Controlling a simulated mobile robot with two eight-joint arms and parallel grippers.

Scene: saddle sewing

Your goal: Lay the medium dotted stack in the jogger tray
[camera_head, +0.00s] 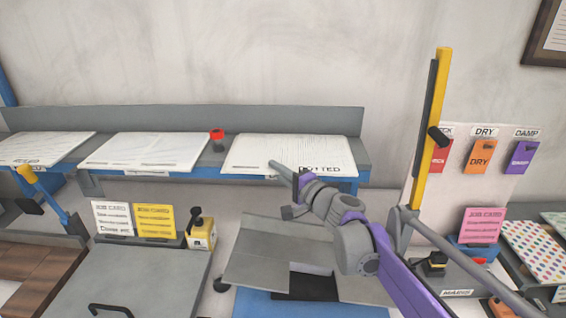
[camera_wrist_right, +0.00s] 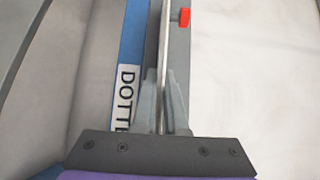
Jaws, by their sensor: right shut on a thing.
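The dotted stack (camera_head: 265,150) is a flat white pile at the right end of the shelf, with the word DOTTED by its front edge. My right gripper (camera_head: 285,172) is at the stack's front edge, shut on it. In the right wrist view the stack (camera_wrist_right: 161,45) is a thin pale strip between the fingers (camera_wrist_right: 162,100). It still appears level with the shelf; whether it is lifted I cannot tell. A grey tilted tray (camera_head: 262,272) on a blue base, apparently the jogger tray, is below, partly hidden by my right arm. My left gripper is out of view.
Two other white stacks (camera_head: 150,150) (camera_head: 45,148) lie along the shelf. A red-topped post (camera_head: 216,134) stands between the middle and dotted stacks. A tall yellow lever (camera_head: 440,120) rises right of my arm. Job cards (camera_head: 155,221) stand lower left.

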